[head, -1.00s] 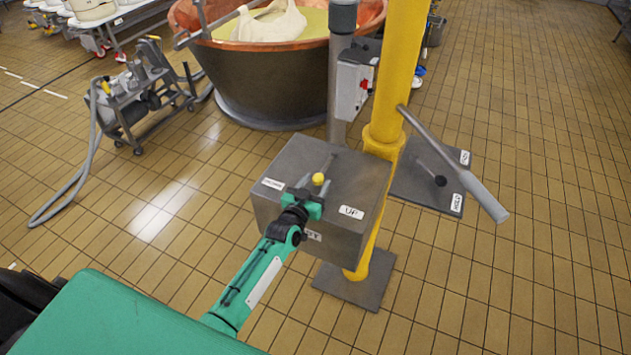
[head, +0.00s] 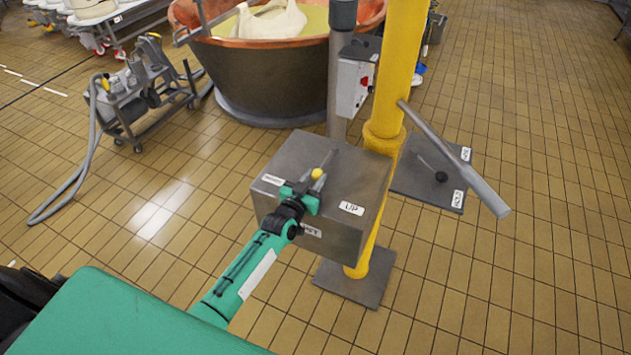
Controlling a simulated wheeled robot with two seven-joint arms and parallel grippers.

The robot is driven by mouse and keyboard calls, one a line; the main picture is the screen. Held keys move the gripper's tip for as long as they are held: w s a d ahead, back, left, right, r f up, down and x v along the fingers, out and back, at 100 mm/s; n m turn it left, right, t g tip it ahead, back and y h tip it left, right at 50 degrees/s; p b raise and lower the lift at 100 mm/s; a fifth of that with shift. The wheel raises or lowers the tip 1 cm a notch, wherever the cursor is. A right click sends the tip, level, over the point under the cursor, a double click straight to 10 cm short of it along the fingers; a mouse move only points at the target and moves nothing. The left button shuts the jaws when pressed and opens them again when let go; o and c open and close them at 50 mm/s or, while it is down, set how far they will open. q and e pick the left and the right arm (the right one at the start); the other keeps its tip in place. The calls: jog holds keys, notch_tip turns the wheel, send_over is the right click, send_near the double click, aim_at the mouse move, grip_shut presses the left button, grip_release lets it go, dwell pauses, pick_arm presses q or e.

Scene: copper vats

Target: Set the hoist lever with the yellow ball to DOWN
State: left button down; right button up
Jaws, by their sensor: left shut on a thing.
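The hoist lever's yellow ball (head: 317,174) is on top of the grey metal box (head: 335,160), roughly midway between its two white labels. The label at the box's right (head: 351,208) reads UP; the one at its left (head: 272,180) is too small to read. My left gripper (head: 308,180) reaches in from the lower left and is shut on the lever at the yellow ball. The gripper hides part of the lever and of the front label (head: 311,230). My right gripper is out of view.
A yellow post (head: 400,70) carries the box, with a grey-handled bar (head: 480,190) sticking out to the right. Behind it, a second plate (head: 425,175) has a black-knobbed lever. A copper vat (head: 270,70) and a pump cart (head: 140,95) stand behind. Tiled floor at right is clear.

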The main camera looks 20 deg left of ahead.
pick_arm(q)
jog(key=shift+w+a+r+m+h+b, duration=0.1)
jog(key=shift+w+a+m+h+b, duration=0.05)
jog(key=shift+a+m+h+b, duration=0.5)
jog(key=c, duration=1.1)
grip_release()
jog(key=shift+s, duration=0.35)
jog(key=s+a+b, duration=0.2)
jog(key=s+b, duration=0.1)
jog(key=s, duration=1)
jog(key=shift+a+b, duration=0.25)
jog(key=shift+b, duration=0.15)
